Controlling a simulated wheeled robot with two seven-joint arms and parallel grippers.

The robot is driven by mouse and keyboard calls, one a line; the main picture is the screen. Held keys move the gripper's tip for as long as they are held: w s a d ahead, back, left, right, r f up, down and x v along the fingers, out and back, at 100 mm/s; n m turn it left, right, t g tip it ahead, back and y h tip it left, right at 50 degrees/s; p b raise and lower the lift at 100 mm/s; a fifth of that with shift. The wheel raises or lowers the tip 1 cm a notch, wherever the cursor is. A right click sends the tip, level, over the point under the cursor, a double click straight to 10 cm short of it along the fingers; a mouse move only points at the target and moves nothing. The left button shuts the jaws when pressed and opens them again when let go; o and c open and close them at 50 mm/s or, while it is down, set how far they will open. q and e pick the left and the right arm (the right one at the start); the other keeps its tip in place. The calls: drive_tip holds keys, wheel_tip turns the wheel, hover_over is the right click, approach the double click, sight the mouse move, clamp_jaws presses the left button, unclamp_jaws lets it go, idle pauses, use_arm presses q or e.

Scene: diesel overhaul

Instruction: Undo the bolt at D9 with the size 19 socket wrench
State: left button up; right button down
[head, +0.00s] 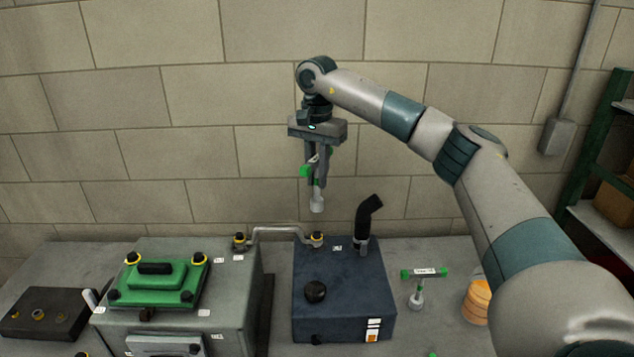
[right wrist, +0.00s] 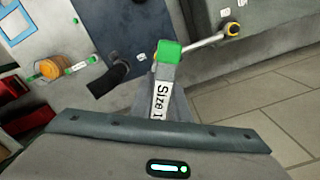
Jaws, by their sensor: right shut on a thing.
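My right gripper (head: 317,168) is shut on a socket wrench (head: 317,203) and holds it upright, socket down, above the back edge of the blue box. In the right wrist view the wrench (right wrist: 168,50) has a green end and a white label reading "Size 1", the rest cut off. Below it, a grey pipe (head: 280,230) ends in two yellow-ringed bolts, one on the blue box (head: 317,238) and one at the grey block (head: 240,240). The wrench is clear of both. I cannot read which bolt is D9. My left gripper is out of view.
A green cover (head: 155,284) with several bolts sits on the grey block (head: 236,290). The blue box (head: 345,290) carries a black elbow hose (head: 366,220). Another green-ended wrench (head: 417,298) stands to its right, beside an orange stack (head: 477,300). A wall is behind.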

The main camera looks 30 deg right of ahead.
drive_tip(key=shift+r, duration=0.35)
drive_tip(key=shift+s+a+f+b, duration=0.1)
drive_tip(key=shift+s+a+b, duration=0.25)
drive_tip(key=shift+s, duration=0.2)
drive_tip(key=shift+s+a+b, duration=0.3)
drive_tip(key=shift+s+a, duration=0.2)
drive_tip(key=shift+s, duration=0.3)
drive_tip(key=shift+s+a+b, duration=0.25)
drive_tip(key=shift+s+a, duration=0.25)
drive_tip(key=shift+s, duration=0.35)
drive_tip(key=shift+s+a+b, duration=0.3)
drive_tip(key=shift+s+a, duration=0.2)
drive_tip(key=shift+s, duration=0.3)
